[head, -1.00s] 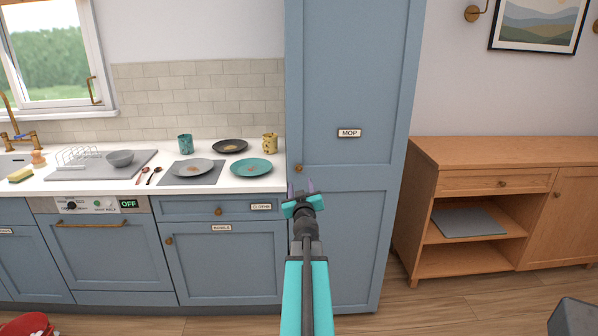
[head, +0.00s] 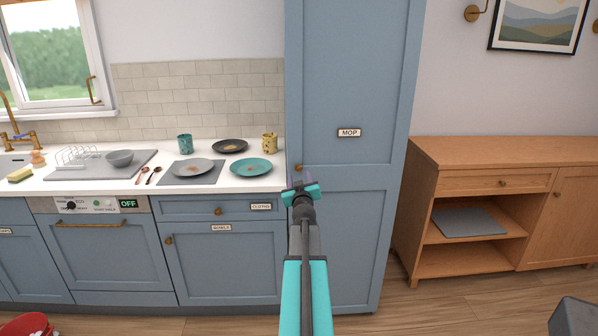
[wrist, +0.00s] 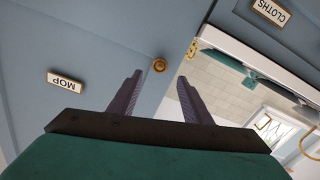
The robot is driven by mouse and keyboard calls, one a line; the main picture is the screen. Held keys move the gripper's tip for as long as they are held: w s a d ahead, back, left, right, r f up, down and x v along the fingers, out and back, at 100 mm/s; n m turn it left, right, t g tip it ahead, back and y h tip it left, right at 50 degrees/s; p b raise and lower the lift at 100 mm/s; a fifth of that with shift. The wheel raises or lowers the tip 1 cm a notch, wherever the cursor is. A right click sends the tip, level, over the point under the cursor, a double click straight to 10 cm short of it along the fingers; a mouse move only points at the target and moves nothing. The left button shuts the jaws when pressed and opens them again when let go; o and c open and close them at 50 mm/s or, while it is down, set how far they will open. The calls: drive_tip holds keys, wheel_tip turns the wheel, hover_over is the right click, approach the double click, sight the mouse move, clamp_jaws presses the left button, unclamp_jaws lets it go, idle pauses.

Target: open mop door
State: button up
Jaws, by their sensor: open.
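The mop door (head: 350,80) is the tall blue upper cupboard door with a MOP label (head: 349,133), and it is shut. Its small round brass knob (head: 298,167) sits at the door's lower left corner. My gripper (head: 300,184) is just below the knob in the head view, jaws open and empty. In the wrist view, the picture is turned over; the knob (wrist: 159,65) shows between and beyond the two open fingertips (wrist: 160,78), apart from them. The MOP label (wrist: 64,82) is at the left there.
To the left, the white counter (head: 110,180) holds plates, cups and a dish rack. Under it are a drawer labelled CLOTHS (head: 261,206) and the cupboard below. A wooden sideboard (head: 480,150) stands to the right, with open floor in front.

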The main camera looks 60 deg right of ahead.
sight(298, 168)
drive_tip(key=shift+x, duration=3.7)
clamp_jaws()
drive_tip(key=shift+d+r, duration=0.1)
